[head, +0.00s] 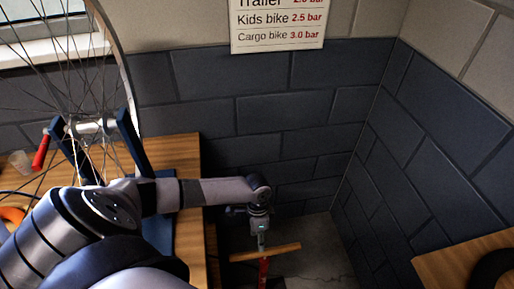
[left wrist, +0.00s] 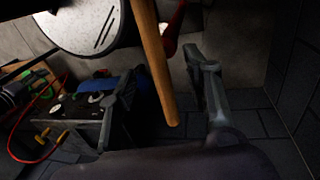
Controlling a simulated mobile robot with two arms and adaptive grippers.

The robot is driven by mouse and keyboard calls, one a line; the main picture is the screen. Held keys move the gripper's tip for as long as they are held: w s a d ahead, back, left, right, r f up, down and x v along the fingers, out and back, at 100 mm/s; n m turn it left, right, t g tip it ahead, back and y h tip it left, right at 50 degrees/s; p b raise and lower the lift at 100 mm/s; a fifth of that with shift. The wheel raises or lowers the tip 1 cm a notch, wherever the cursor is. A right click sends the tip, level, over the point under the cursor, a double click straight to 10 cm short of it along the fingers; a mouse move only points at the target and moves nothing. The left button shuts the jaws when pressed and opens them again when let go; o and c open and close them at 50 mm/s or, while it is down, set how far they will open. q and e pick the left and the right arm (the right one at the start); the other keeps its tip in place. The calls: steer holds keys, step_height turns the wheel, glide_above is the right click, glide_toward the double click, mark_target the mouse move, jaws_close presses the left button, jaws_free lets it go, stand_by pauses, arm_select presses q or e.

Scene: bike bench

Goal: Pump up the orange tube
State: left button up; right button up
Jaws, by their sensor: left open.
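The pump's wooden handle bar (head: 283,250) lies crosswise on top of a red pump part (head: 263,270), low in the gap right of the bench. My left gripper (head: 262,242) points down at the handle's middle. In the left wrist view the open left gripper (left wrist: 166,75) has the wooden handle (left wrist: 153,55) between its spread fingers, without a visible grip; the red pump part (left wrist: 173,30) shows behind. Part of the orange tube (head: 12,215) shows on the bench at the far left. My right gripper is out of view.
A spoked wheel (head: 122,65) stands in a blue stand (head: 130,135) on the wooden bench (head: 188,155). A wall sign (head: 277,22) reads kids bike 2.5 bar, cargo bike 3.0 bar. Block walls close the corner; another wooden top (head: 440,268) is at right.

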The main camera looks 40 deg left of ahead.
mark_target(265, 255)
arm_select(q)
steer(key=f+b, duration=0.3)
steer(key=f, duration=0.2)
steer(key=d+f+b, duration=0.1)
steer(key=f+b, duration=0.1)
steer(key=shift+s+f+b, duration=0.2)
steer(key=shift+s+b, duration=0.1)
steer(key=shift+s, duration=0.05)
steer(key=shift+d+f+b, duration=0.15)
steer(key=shift+f+b, duration=0.25)
steer(key=shift+s, duration=0.1)
steer(key=shift+c, duration=0.5)
